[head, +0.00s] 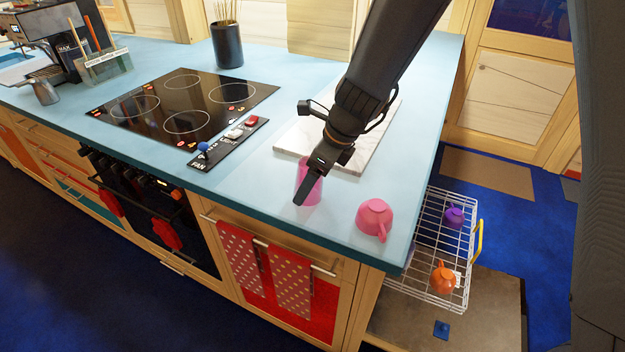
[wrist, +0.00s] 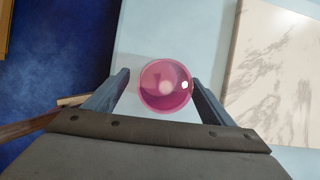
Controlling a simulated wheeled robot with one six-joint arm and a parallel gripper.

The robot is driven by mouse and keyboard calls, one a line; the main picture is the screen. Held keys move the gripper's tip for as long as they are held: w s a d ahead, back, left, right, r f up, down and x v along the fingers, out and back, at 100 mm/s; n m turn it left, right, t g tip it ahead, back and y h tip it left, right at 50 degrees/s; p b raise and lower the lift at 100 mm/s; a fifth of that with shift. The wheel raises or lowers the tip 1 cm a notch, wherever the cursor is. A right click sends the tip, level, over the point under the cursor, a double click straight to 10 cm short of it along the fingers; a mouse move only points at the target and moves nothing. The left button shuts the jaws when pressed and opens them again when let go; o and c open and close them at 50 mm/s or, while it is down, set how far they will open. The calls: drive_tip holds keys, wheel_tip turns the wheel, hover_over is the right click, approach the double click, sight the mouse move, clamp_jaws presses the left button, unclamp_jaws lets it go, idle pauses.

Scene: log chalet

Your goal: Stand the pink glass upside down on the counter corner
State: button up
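The pink glass (head: 308,188) is see-through and stands on the blue counter (head: 422,150), near its front edge. My gripper (head: 303,196) is at it from above and hides part of it in the head view. In the wrist view the glass (wrist: 166,92) shows as a round pink shape between the two fingers of my gripper (wrist: 161,78). The fingers are spread, with a clear gap on the left and little or none on the right. I cannot tell which end of the glass is up. The counter corner (head: 398,262) is at the lower right.
A pink mug (head: 374,217) sits upside down between the glass and the corner. A white marble board (head: 370,150) lies behind my gripper. A cooktop (head: 185,108) and switch panel (head: 228,143) are left. A wire rack (head: 432,255) below holds a purple cup (head: 454,217) and orange mug (head: 443,279).

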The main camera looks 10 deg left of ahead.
drive_tip(key=w+v, duration=0.1)
drive_tip(key=v, duration=0.6)
drive_tip(key=shift+s+r, duration=0.4)
drive_tip(key=shift+s, duration=0.15)
drive_tip(key=shift+d, duration=0.15)
drive_tip(key=s+d+n, duration=0.1)
drive_tip(key=d+n, duration=0.2)
drive_tip(key=d, duration=0.1)
drive_tip(key=s+d+f+n+h, duration=0.1)
drive_tip(key=d+n, duration=0.2)
drive_tip(key=s+d+n+h, duration=0.1)
drive_tip(key=d+n, duration=0.1)
drive_tip(key=d, duration=0.2)
drive_tip(key=shift+s+d+f+n, duration=0.35)
drive_tip(key=shift+s+f+n, duration=0.05)
drive_tip(key=s+d+f+n+h, duration=0.1)
drive_tip(key=s+d+n, duration=0.2)
drive_tip(key=d+n, duration=0.3)
drive_tip(key=s+d+f+n+h+b, duration=0.1)
drive_tip(key=s+d+n, duration=0.3)
drive_tip(key=d+n, duration=0.1)
drive_tip(key=shift+d+n, duration=0.4)
drive_tip(key=shift+d, duration=0.05)
drive_tip(key=shift+s+d+n, duration=0.3)
drive_tip(key=shift+s+n, duration=0.05)
drive_tip(key=shift+n, duration=0.05)
drive_tip(key=shift+c, duration=0.4)
